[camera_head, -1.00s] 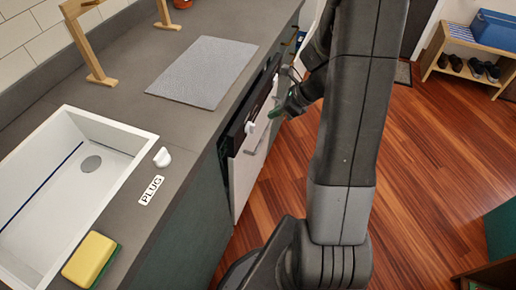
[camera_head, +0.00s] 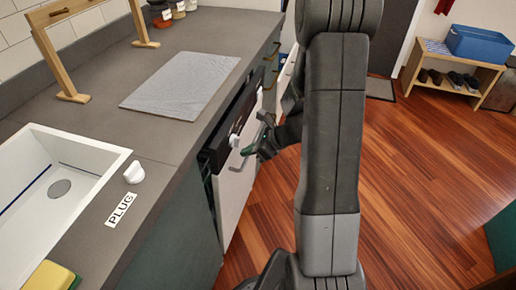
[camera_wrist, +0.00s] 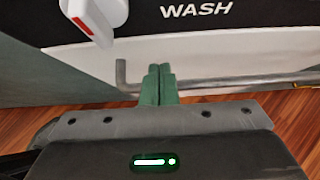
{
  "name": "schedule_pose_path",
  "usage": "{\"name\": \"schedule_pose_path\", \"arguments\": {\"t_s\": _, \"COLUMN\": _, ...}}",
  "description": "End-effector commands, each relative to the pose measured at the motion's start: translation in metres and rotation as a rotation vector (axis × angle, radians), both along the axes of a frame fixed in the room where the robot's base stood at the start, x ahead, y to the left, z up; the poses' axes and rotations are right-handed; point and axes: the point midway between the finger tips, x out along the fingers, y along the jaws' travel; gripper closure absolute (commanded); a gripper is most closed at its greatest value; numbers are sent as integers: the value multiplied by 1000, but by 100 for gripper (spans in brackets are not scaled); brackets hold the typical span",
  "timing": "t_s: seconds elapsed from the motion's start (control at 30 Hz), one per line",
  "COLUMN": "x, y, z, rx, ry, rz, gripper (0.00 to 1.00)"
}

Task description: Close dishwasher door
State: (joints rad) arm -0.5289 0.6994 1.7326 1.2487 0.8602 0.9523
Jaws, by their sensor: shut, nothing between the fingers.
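The dishwasher door (camera_head: 233,192) is a white front panel under the counter, tilted slightly outward at its top, with a dark gap beside it. Its black top strip carries a white knob (camera_head: 234,141). In the wrist view the black panel (camera_wrist: 280,18) reads "WASH", and the knob (camera_wrist: 95,15) with a red mark is at the upper left. A grey metal bar handle (camera_wrist: 220,82) runs across the door. My gripper (camera_head: 250,151) is in front of the door's upper part. In the wrist view its green fingers (camera_wrist: 158,72) are together and empty, overlapping the handle bar; contact is unclear.
The dark counter (camera_head: 160,140) holds a white sink (camera_head: 90,155), a sponge (camera_head: 52,277), a grey mat (camera_head: 180,85) and a wooden stand (camera_head: 60,60). The wooden floor to the right is open. A shoe bench (camera_head: 455,70) stands at the far right.

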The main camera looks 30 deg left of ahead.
Motion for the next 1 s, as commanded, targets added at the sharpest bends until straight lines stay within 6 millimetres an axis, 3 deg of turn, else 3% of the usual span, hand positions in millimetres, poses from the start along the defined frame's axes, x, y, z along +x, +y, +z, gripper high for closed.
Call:
{"name": "schedule_pose_path", "arguments": {"t_s": 0.2, "x": -3, "y": 14, "z": -13, "rx": -1, "ry": 0, "rz": 0, "gripper": 100}}
{"name": "schedule_pose_path", "arguments": {"t_s": 0.63, "x": -4, "y": 18, "z": -12, "rx": -4, "ry": -1, "rz": 1, "gripper": 100}}
{"name": "schedule_pose_path", "arguments": {"t_s": 1.0, "x": -14, "y": 66, "z": -5, "rx": -85, "ry": -16, "rz": 5, "gripper": 100}}
